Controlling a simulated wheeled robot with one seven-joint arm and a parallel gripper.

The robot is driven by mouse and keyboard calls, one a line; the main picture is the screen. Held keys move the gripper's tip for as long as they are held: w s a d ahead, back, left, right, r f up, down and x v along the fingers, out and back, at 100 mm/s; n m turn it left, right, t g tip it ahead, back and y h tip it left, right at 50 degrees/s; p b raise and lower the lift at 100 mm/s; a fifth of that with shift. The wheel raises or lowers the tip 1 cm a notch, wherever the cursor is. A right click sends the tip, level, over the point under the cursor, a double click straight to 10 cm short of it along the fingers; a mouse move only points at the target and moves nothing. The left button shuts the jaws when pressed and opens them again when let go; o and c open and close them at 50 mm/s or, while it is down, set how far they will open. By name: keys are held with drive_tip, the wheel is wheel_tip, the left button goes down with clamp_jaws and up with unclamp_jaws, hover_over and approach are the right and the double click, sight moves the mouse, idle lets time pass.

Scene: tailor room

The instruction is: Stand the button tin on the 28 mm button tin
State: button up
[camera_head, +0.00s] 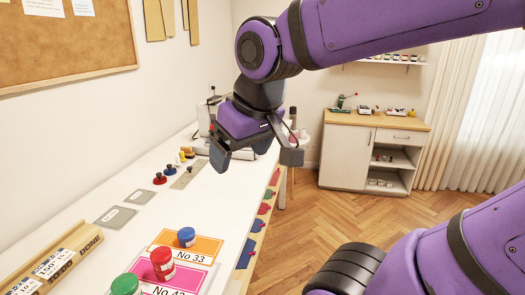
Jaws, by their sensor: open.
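Three small lidded tins stand at the near end of the white table (185,225): a blue one (186,237) on an orange card (210,246) marked No 33, a red one (163,263) with a white label on a pink card (195,277) marked No 42, and a green one (126,285) cut by the lower picture edge. The tin labels are too small to read, so I cannot tell which is the 28 mm button tin. My gripper (256,157) is open and empty, above the table's right edge, farther back than the tins.
A wooden rack (62,262) marked DONE lies at the left. Grey plates (115,215) and several small knobbed pieces (160,178) lie farther back.

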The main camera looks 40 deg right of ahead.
drive_tip(key=shift+m+t, duration=0.3)
drive_tip(key=shift+t, duration=0.1)
drive_tip(key=s, duration=0.1)
drive_tip(key=s+d, duration=0.1)
drive_tip(key=s, duration=0.1)
drive_tip(key=shift+s+d+r, duration=0.2)
drive_tip(key=shift+s+d, duration=0.1)
drive_tip(key=shift+d, duration=0.1)
